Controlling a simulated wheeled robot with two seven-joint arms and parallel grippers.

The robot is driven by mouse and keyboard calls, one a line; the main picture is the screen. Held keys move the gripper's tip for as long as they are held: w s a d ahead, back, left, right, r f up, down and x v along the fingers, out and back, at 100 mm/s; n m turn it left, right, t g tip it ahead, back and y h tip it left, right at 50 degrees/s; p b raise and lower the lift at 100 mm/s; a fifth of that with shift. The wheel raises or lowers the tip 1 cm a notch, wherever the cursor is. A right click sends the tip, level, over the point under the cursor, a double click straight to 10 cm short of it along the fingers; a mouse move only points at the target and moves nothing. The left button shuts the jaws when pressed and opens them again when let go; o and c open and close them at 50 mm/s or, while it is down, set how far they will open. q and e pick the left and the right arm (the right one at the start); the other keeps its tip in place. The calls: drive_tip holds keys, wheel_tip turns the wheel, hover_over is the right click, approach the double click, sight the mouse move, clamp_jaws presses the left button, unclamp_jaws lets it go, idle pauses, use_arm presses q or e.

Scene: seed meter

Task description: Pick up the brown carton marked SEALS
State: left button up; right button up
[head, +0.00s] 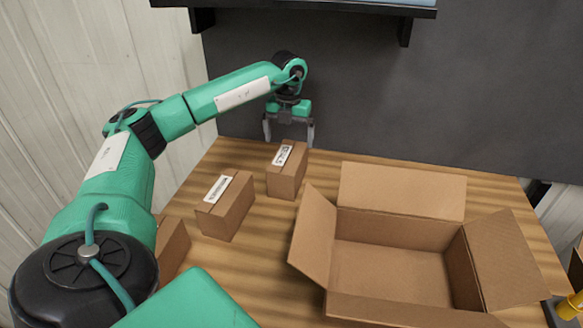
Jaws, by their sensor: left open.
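Two brown cartons with white labels stand on the wooden table: a far carton (287,180) and a middle carton (232,212). The far carton's label seems to read SEALS, but the print is too small to be sure. The middle carton's label carries a longer word that I cannot read. My left gripper (289,138) is open and points down, its fingers spread to either side just above or behind the far carton. Nothing is between the fingers. My right gripper is not in view.
A large open box (395,270) with its flaps spread stands empty at the right. Another brown carton (172,245) is partly hidden behind my left arm. A dark wall (440,110) rises behind the wooden table (262,265), and a shelf hangs above.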

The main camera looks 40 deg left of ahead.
sight(288, 157)
use_arm(q)
drive_tip(key=f, duration=0.4)
drive_tip(key=shift+a+f, duration=0.2)
drive_tip(key=shift+f, duration=0.2)
drive_tip(key=f+p, duration=0.1)
drive_tip(key=f, duration=0.1)
drive_tip(key=f+p, duration=0.1)
drive_tip(key=f, duration=0.2)
drive_tip(key=shift+s+d+f, duration=0.15)
drive_tip(key=shift+d, duration=0.05)
drive_tip(key=shift+c, duration=1.1)
drive_tip(key=c, duration=1.1)
drive_tip(key=shift+c, duration=0.6)
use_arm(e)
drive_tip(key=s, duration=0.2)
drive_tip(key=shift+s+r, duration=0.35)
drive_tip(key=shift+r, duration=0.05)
